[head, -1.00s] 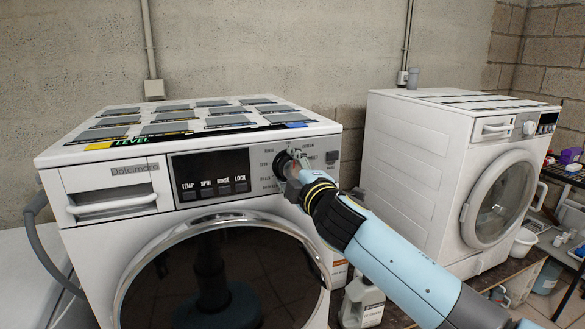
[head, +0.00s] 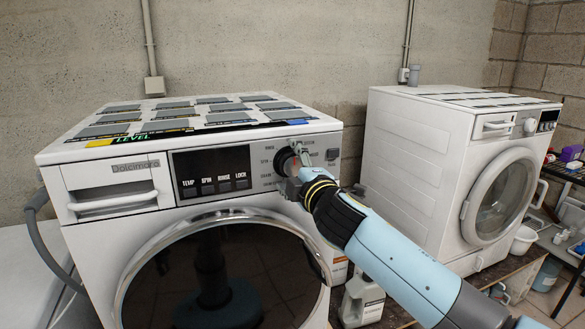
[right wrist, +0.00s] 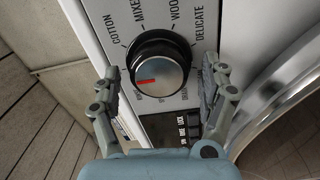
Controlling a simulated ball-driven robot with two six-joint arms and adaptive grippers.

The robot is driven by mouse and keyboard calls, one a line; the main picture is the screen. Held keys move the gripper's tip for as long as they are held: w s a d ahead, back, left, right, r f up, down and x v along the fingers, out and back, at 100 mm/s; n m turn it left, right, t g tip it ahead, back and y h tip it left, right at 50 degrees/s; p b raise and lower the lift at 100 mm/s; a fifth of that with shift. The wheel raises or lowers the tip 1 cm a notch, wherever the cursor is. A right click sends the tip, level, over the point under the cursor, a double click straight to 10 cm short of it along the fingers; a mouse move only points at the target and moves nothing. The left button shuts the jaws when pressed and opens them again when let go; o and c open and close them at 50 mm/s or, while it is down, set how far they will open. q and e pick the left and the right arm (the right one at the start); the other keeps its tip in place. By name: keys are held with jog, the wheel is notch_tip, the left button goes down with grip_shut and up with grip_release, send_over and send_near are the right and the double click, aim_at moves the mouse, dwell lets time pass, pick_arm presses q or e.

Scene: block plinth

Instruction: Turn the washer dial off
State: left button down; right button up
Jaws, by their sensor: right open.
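The washer dial (head: 285,161) is a dark round knob on the front panel of the near white washer (head: 100,260). In the right wrist view the dial (right wrist: 158,66) has a silver face and a red mark pointing left. Labels such as COTTON, MIXED, WOOL and DELICATE ring it; the labels at the bottom are hard to read. My right gripper (head: 298,168) is just in front of the dial. In the right wrist view its open fingers (right wrist: 162,78) stand to either side of the dial, apart from it. My left gripper is not in view.
A dark display (head: 212,172) with TEMP, SPIN, RINSE and LOCK buttons is left of the dial. The round door (head: 215,270) is below. A second washer (head: 410,170) stands at the right. A white jug (head: 361,300) stands below my right arm.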

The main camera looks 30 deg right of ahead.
jog(key=v, duration=1.2)
